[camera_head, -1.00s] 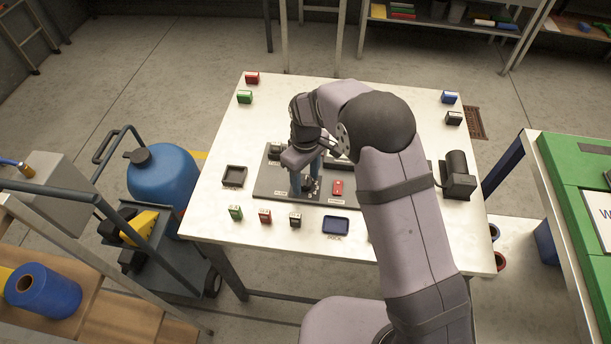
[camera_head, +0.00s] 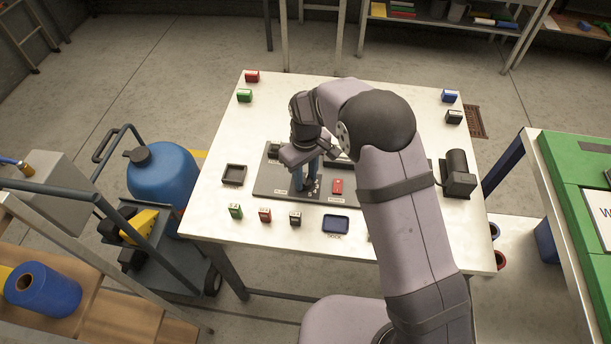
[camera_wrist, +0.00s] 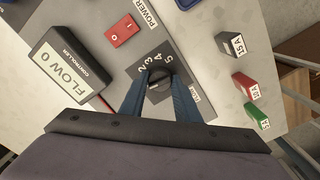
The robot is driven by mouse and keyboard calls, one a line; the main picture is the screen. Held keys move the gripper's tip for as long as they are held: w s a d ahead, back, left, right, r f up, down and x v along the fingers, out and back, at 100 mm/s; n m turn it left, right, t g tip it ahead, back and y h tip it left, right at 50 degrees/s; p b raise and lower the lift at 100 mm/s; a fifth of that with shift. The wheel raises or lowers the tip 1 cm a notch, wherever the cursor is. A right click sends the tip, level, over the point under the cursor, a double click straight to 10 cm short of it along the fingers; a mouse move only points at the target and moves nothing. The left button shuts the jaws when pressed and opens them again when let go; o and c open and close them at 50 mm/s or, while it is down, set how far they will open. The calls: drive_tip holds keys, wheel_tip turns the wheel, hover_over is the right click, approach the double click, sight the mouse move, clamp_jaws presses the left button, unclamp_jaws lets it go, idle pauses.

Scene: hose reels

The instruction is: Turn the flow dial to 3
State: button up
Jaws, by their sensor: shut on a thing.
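The flow dial (camera_wrist: 159,81) is a dark round knob on a dark plate with printed numbers, seen in the wrist view. My gripper (camera_wrist: 157,90) reaches down over it with blue fingers, one on each side, and is shut on the knob. In the head view my gripper (camera_head: 306,181) stands over the grey panel (camera_head: 272,183), and the knob is mostly hidden there. Which number the knob points to is too small to tell.
A red power switch (camera_wrist: 122,31) sits close to the dial. Small green, red and dark blocks (camera_head: 265,215) line the table's front, with a blue tray (camera_head: 336,224) beside them. A black open box (camera_head: 234,175) lies left of the panel.

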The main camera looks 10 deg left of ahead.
drive_tip(key=m, duration=1.2)
drive_tip(key=shift+r, duration=0.1)
drive_tip(key=shift+m, duration=1.9)
drive_tip(key=shift+w, duration=0.1)
drive_tip(key=o, duration=1)
drive_tip(key=shift+o, duration=0.2)
